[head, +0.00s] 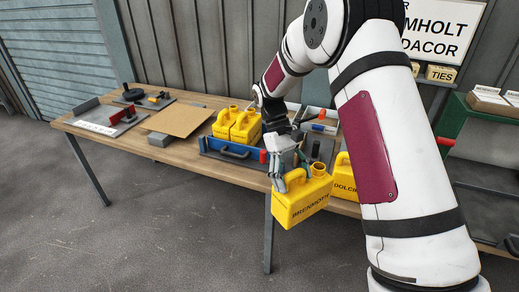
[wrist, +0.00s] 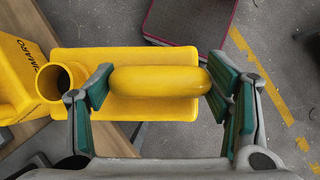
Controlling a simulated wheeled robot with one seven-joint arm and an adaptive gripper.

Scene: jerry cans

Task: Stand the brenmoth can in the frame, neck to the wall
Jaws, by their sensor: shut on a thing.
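The yellow brenmoth can (head: 302,204), its label facing the head camera, hangs from my gripper (head: 292,178) in front of the table's front edge. It looks slightly tilted, with its open neck to the right in the head view. In the wrist view the two fingers of my gripper (wrist: 158,82) close on the ends of the can's handle; the can body (wrist: 150,112) is below, its neck towards the left. I cannot make out the frame for certain; a low blue-sided piece (head: 232,152) on the table may be it.
The wooden table (head: 190,160) also bears a brown board (head: 178,120) and dark fixtures with a red part (head: 122,113). Open floor lies in front.

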